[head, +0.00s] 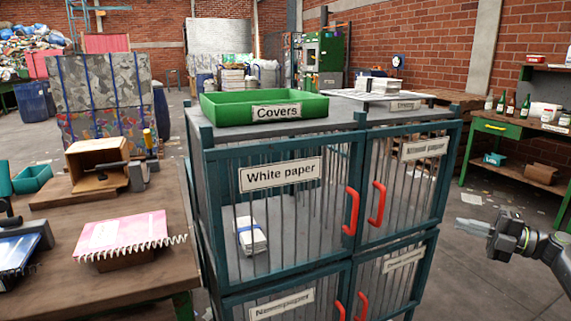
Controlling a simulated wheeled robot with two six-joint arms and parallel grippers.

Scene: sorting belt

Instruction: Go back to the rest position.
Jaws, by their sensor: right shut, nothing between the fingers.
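My right gripper (462,223) comes in from the right edge and hangs in free air over the floor, right of the teal cage cabinet (357,200). Its fingers are shut and hold nothing. It does not touch the cabinet.
The cabinet's barred doors, with red handles, are closed. A bundle of white paper (251,236) lies behind the White paper door. A green Covers tray (264,107) and a paper stack (377,86) sit on top. A wooden table (150,277) at left holds a pink spiral notebook (122,233).

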